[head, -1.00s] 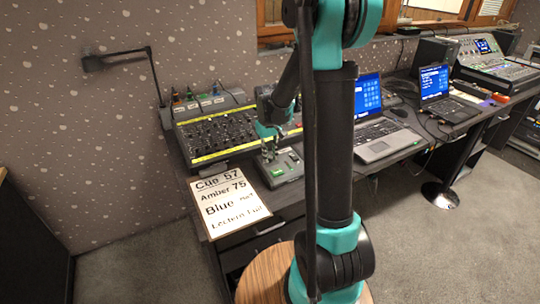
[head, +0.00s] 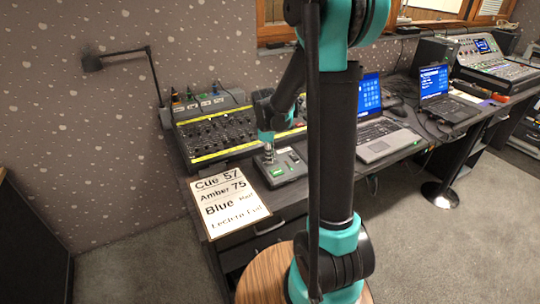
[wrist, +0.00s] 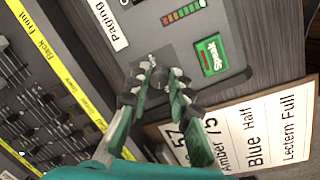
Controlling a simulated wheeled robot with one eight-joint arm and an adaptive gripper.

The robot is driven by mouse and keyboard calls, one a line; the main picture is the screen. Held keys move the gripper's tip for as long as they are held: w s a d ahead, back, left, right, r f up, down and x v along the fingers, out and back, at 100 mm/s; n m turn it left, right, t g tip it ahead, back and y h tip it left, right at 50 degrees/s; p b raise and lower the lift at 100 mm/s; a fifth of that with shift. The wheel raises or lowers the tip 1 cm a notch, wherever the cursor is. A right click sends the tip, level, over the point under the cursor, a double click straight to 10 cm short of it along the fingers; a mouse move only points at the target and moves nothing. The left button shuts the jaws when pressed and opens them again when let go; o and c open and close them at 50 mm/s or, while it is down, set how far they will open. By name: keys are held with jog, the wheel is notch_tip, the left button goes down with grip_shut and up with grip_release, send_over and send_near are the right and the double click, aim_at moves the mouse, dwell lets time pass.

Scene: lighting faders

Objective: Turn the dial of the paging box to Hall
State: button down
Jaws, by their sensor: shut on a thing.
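The paging box (head: 290,172) is a small grey box on the desk, just in front of the fader console. In the wrist view its panel (wrist: 199,35) shows a "Paging" label (wrist: 108,23), a coloured level strip (wrist: 183,11) and a small green display (wrist: 212,55). The display's word is too small to read surely. My gripper (wrist: 157,80) is over the panel, its fingers closed around the dark dial (wrist: 158,76). The fingers hide most of the dial and its pointer. In the head view my gripper (head: 268,154) stands at the box's left part.
The fader console (head: 222,137) with yellow label strips stands close behind the box. A white card (head: 228,205) with printed cues lies at the desk's front edge. A laptop (head: 378,136) is to the right. A thin lamp (head: 152,72) rises at the left.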

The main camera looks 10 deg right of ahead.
aim_at(269, 166)
jog(key=shift+n+t, duration=0.4)
jog(key=shift+n, duration=1.8)
jog(key=c, duration=1.4)
grip_release()
jog(key=shift+o, duration=0.2)
jog(key=d+v, duration=0.1)
jog(key=v, duration=1.1)
jog(key=shift+a, duration=0.45)
